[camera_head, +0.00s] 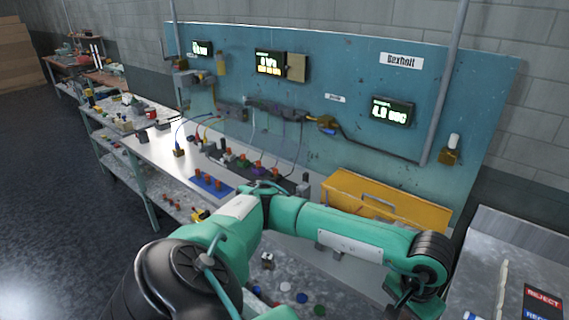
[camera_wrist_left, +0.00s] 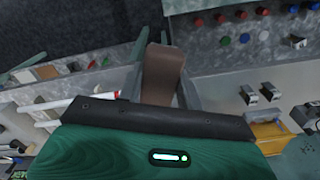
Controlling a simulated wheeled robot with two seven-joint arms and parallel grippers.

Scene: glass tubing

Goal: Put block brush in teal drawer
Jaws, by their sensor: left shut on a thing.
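In the left wrist view my left gripper (camera_wrist_left: 163,72) is shut on a brown block-shaped thing, which I take to be the block brush (camera_wrist_left: 164,70). It stands out between the two grey fingers, and its bristles cannot be made out. In the head view my left arm crosses the bench and bends down at the lower right. Its fingers and the brush do not show there. I cannot pick out a teal drawer in either view. My right gripper is in neither view.
A yellow-orange case (camera_head: 400,207) stands on the bench against the teal back panel (camera_head: 335,70). Coloured caps (camera_head: 303,297) lie on a lower grey surface. A grey surface with a REJECT sign (camera_head: 543,297) is at the right. Open dark floor (camera_head: 60,200) lies at the left.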

